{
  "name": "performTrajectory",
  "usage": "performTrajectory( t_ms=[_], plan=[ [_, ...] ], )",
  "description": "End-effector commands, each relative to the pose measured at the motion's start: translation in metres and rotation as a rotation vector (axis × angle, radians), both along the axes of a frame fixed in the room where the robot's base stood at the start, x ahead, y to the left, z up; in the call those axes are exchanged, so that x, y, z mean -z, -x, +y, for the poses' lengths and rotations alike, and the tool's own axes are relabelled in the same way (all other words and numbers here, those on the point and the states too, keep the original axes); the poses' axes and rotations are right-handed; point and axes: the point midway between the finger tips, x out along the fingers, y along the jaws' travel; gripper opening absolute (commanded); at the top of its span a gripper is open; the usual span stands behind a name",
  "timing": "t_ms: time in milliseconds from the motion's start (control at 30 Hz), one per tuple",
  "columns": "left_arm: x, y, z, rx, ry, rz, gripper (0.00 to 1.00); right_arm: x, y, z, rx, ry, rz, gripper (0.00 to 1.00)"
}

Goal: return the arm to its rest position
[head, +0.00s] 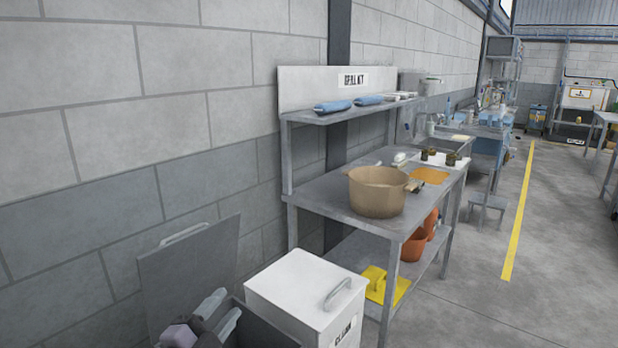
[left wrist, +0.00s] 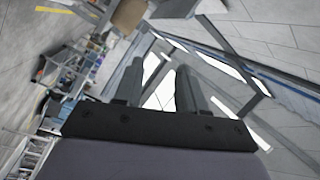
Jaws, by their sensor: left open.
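My left gripper (head: 229,304) shows at the bottom left of the head view, in front of the open grey bin. Its two grey fingers are apart with nothing visible between them. In the left wrist view the same gripper (left wrist: 160,68) has its fingers spread, with only tilted, distant background between them. I cannot tell whether the fingers are above the bin's opening or inside it. My right gripper is in neither view.
A grey bin (head: 262,336) has its lid (head: 190,270) raised. A white lidded box (head: 305,290) stands beside it. A workbench (head: 330,198) carries a tan pot (head: 377,192); blue rolls lie on its shelf (head: 300,116). The floor at right (head: 480,290) is clear.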

Motion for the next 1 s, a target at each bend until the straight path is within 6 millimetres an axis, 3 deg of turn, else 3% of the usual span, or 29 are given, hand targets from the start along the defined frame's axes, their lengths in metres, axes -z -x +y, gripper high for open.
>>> performTrajectory(
  t_ms=[267,500,700,1000],
  plan=[
    [0.069,0.074,0.042,-0.315,0.294,0.459,0.4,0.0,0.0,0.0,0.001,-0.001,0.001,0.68],
    [0.12,0.172,0.066,-0.554,0.473,0.878,0.4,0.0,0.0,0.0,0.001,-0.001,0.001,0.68],
    [0.138,0.244,0.073,-0.685,0.544,1.138,0.4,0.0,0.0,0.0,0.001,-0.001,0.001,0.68],
    [0.141,0.33,0.075,-0.816,0.59,1.419,0.4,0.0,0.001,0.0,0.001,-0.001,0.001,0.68]
  ],
)
